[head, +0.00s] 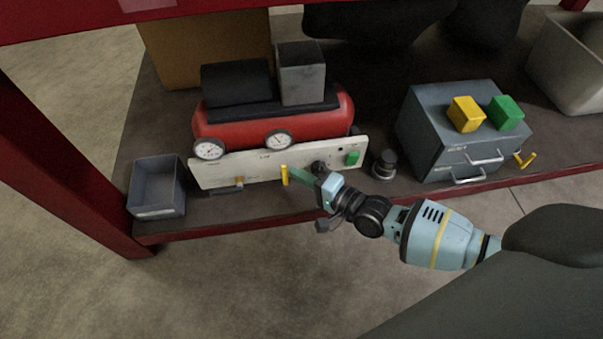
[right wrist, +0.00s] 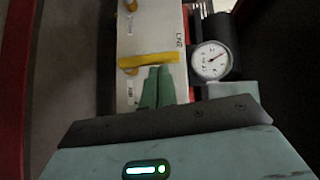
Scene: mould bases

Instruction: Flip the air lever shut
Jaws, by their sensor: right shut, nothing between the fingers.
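The air lever is a yellow bar (head: 284,175) on the white front panel (head: 215,176) of the red compressor. It stands upright in the head view. In the right wrist view the yellow lever (right wrist: 150,59) lies across the picture, with a brass fitting at its left end and lettering on the panel nearby. My right gripper (head: 292,172) has its green fingers together and empty, right beside the lever. In the right wrist view the fingertips (right wrist: 157,70) are just below the bar; I cannot tell whether they touch it. My left gripper is not in view.
The red compressor (head: 323,118) carries two gauges. A brass fitting (head: 239,182) and a green switch (head: 352,158) are on its panel. A grey bin (head: 157,188) stands left. A grey drawer cabinet (head: 430,131) with yellow and green blocks stands right. A red rail edges the shelf.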

